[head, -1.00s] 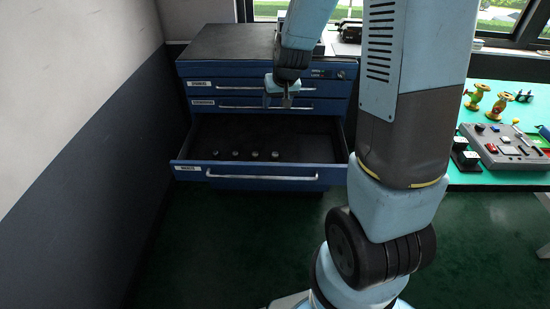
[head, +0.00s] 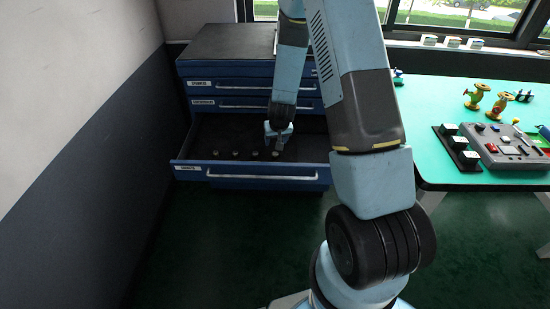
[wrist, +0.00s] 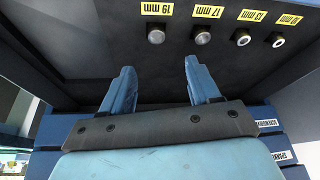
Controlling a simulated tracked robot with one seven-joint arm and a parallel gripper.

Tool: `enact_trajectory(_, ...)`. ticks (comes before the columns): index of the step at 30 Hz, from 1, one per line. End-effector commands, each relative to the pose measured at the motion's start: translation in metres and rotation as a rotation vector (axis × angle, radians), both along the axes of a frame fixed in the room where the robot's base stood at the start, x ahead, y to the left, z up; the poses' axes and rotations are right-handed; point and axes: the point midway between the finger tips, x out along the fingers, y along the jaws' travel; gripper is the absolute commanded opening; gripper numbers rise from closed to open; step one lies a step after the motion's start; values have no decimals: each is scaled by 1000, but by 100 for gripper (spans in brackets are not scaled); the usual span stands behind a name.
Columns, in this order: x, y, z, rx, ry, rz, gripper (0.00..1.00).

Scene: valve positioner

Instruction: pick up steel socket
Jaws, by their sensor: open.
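Several small steel sockets stand in a row in the open drawer (head: 185,158) of the blue cabinet. The wrist view shows yellow labels beside them: the 19 mm socket (wrist: 156,35), the 17 mm socket (wrist: 201,35), the 13 mm socket (wrist: 241,36) and one more socket (wrist: 277,39) at the right, its label apparently 10 mm. My gripper (wrist: 160,66) is open and empty, its fingertips pointing toward the row, short of the 19 mm and 17 mm sockets. In the head view my gripper (head: 278,140) is inside the drawer area, above the right end of the row.
Shut drawers (head: 255,92) rise behind the open one, and its front panel with a handle (head: 262,177) stands nearest. A green table (head: 445,100) with a control panel (head: 500,147) and valve parts is at right. A wall is at left.

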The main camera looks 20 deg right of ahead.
Motion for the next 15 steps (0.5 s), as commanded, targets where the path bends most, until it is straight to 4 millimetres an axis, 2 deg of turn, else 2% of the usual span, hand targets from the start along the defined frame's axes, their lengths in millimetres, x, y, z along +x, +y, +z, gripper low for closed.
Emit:
enact_trajectory(9,16,-2,-39,0,1,0,61)
enact_trajectory(15,22,-2,-54,0,1,-1,61)
